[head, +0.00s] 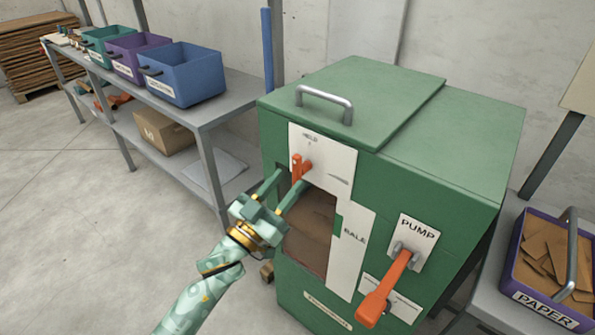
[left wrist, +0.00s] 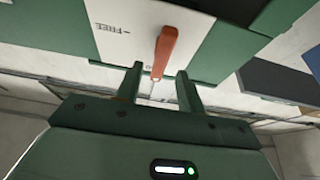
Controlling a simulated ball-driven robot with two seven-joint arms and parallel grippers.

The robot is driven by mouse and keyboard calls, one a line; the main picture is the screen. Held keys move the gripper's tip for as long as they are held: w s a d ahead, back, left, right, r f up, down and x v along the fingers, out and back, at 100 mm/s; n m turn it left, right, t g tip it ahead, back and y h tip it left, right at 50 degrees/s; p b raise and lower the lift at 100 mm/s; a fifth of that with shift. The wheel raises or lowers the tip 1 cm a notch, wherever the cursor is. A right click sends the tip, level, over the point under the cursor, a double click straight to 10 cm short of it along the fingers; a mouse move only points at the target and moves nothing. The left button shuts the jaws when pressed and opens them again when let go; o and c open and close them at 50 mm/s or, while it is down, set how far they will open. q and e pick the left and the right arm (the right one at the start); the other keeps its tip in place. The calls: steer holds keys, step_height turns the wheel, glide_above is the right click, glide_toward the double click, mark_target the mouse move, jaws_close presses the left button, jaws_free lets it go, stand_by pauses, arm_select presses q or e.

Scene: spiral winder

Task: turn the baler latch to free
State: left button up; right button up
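The baler latch (head: 297,168) is a small orange lever on a white plate (head: 335,160) on the green baler's front. The plate reads HELD near its top; a FREE mark shows in the left wrist view, left of the latch (left wrist: 165,50). My left gripper (head: 291,184) is at the latch with its fingers spread. In the left wrist view the lever's end lies between the fingertips of the gripper (left wrist: 159,74), with gaps at both sides. My right gripper is out of view.
The green baler (head: 465,130) has a lid handle (head: 324,101), an open window below the plate, and an orange pump lever (head: 384,290) at right. A shelf (head: 215,110) with bins stands left. A purple PAPER bin (head: 545,309) is at right. Floor at left is clear.

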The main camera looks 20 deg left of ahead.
mark_target(295, 173)
arm_select(q)
steer(key=shift+b+x, duration=0.35)
steer(key=shift+x, duration=2)
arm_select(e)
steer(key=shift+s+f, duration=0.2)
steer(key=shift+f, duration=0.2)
arm_select(q)
jaws_close()
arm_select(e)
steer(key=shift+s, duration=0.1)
